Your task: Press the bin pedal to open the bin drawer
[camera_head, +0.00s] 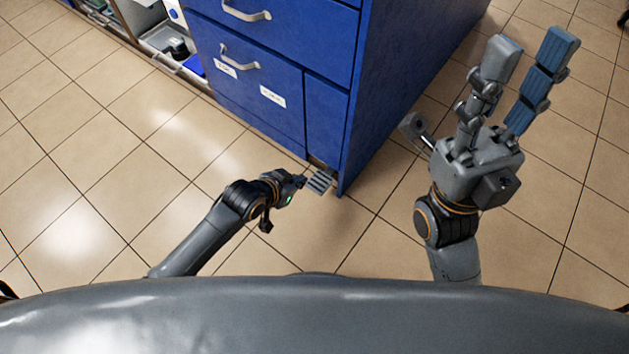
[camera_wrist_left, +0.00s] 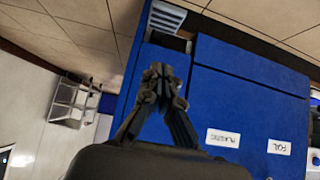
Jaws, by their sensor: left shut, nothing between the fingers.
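The bin pedal (camera_head: 320,181) is a small grey ribbed plate low at the front corner of the blue cabinet. It also shows at the top of the left wrist view (camera_wrist_left: 166,16). The bin drawer (camera_head: 248,108) is the lower blue front with a metal handle and white labels; it is closed. My left gripper (camera_head: 299,183) is shut and empty, close beside the pedal. In the left wrist view its fingers (camera_wrist_left: 158,72) point toward the pedal, with a visible gap in the picture; contact cannot be told. My right gripper (camera_head: 530,58) is open and empty, right of the cabinet.
The blue cabinet's side wall (camera_head: 385,75) stands between the left gripper and the right hand. An open shelf with items (camera_head: 165,42) lies at the upper left. The tiled floor (camera_head: 110,150) in front of the cabinet is clear.

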